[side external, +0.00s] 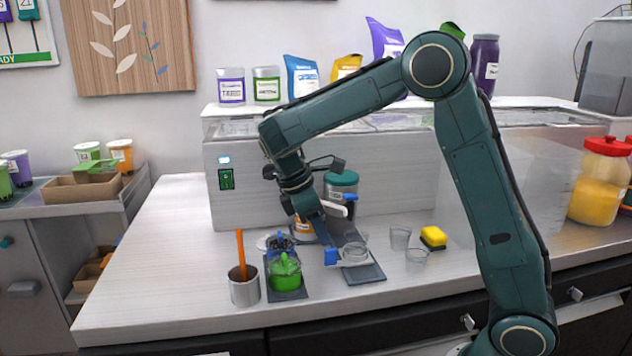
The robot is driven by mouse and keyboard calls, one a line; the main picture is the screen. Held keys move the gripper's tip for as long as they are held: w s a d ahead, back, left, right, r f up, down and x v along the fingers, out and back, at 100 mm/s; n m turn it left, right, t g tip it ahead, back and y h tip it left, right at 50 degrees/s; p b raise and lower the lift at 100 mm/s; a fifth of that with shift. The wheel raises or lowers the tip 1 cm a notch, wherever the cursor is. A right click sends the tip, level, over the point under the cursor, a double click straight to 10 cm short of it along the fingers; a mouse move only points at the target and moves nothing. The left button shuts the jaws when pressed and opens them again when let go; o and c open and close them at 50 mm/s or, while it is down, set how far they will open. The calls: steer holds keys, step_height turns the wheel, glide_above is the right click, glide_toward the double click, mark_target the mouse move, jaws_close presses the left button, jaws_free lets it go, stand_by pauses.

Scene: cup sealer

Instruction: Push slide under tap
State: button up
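The slide, a pale holder with a blue end (331,257), sits over a dark base plate (367,275) on the counter. A clear cup (355,250) sits in it. Behind it stands a grey dispenser with a teal lid (342,180). A white lever-like part (334,210) shows in front of the dispenser; I cannot make out the tap itself, as my arm hides part of this area. My gripper (322,236) points down just behind and above the slide's blue end. Contact and finger opening are too small to tell.
Clear cups (400,237) and a yellow-black sponge (433,237) are to the right. The counter's left part is free.

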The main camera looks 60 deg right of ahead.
mark_target(330, 249)
steer(key=shift+x, duration=3.4)
jaws_close()
